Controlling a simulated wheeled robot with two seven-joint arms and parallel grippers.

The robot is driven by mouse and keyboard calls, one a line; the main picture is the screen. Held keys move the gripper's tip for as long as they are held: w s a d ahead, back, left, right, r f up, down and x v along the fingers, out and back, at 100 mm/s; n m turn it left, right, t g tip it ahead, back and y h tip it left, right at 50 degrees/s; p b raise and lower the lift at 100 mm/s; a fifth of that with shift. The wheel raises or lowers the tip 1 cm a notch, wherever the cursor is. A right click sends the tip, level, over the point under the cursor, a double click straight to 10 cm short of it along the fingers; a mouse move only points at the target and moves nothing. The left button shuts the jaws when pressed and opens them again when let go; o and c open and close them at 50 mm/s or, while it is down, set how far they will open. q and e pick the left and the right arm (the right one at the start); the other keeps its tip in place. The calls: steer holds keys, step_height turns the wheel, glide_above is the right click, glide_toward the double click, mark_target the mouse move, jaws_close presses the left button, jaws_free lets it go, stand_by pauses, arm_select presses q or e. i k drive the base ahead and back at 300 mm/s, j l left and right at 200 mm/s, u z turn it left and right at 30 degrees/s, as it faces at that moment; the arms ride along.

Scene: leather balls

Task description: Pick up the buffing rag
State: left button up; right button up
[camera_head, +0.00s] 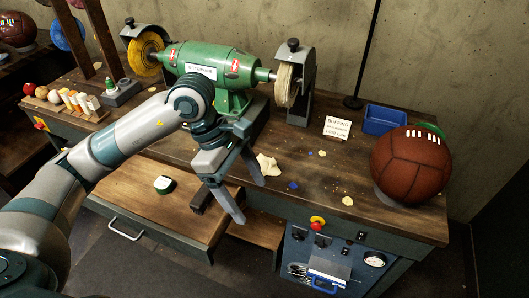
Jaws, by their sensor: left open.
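A cream, crumpled cloth that looks like the buffing rag (268,165) lies on the wooden bench top, below the green polishing machine. Its left part is partly hidden behind my left gripper. My left gripper (249,200) points down at the bench's front edge with its two fingers spread and nothing visible between them. One finger overlaps the cloth's edge in the picture; I cannot tell whether they touch. My right gripper is out of view.
The green polishing machine (222,68) stands behind my left arm. A brown leather ball (411,163), a blue bin (383,119) and a sign (337,128) stand at the right. Small scraps dot the bench (300,160).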

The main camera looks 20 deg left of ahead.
mark_target(269, 166)
steer(key=i+j, duration=0.25)
steer(key=i, duration=0.15)
steer(key=i+j, duration=0.25)
steer(key=i, duration=0.15)
